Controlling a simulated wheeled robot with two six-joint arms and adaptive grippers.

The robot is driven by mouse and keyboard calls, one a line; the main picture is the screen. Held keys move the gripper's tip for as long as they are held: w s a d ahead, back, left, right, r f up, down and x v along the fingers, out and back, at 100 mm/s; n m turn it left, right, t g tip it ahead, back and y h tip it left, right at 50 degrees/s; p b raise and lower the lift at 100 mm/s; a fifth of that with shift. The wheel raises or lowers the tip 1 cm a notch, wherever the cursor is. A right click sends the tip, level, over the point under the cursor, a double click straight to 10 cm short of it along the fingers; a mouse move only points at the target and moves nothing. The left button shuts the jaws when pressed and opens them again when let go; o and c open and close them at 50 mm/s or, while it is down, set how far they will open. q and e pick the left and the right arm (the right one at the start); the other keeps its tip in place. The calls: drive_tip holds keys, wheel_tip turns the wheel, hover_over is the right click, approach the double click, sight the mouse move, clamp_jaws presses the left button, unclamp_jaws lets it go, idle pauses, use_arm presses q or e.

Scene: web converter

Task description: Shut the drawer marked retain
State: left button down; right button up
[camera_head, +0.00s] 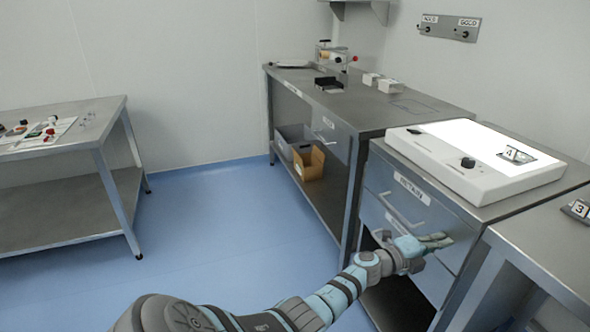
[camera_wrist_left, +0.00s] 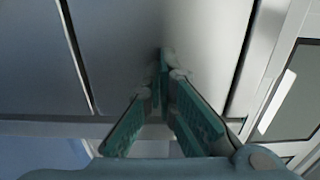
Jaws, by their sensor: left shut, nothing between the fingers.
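The drawer marked retain (camera_head: 432,212) is the grey metal top drawer under the light box, with a white label (camera_head: 411,190) and a bar handle. Its front looks about flush with the cabinet; any small gap is hard to tell. My left gripper (camera_head: 440,241) is in front of the drawer fronts, low and toward their right side, and hides part of them. In the left wrist view its fingers (camera_wrist_left: 164,58) are shut and empty, with the tips close to a grey metal panel; contact cannot be told. My right gripper is out of view.
A white light box (camera_head: 440,160) stands on the cabinet. A steel bench (camera_head: 350,112) with a grey bin and a cardboard box (camera_head: 308,162) on its lower shelf stands left of it. Another table (camera_head: 90,125) is at the far left. The blue floor between is clear.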

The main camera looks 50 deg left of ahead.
use_arm(q)
drive_tip(key=shift+r, duration=0.1)
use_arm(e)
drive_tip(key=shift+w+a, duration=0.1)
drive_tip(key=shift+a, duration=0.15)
use_arm(q)
drive_tip(key=p+v, duration=0.5)
drive_tip(key=v, duration=0.9)
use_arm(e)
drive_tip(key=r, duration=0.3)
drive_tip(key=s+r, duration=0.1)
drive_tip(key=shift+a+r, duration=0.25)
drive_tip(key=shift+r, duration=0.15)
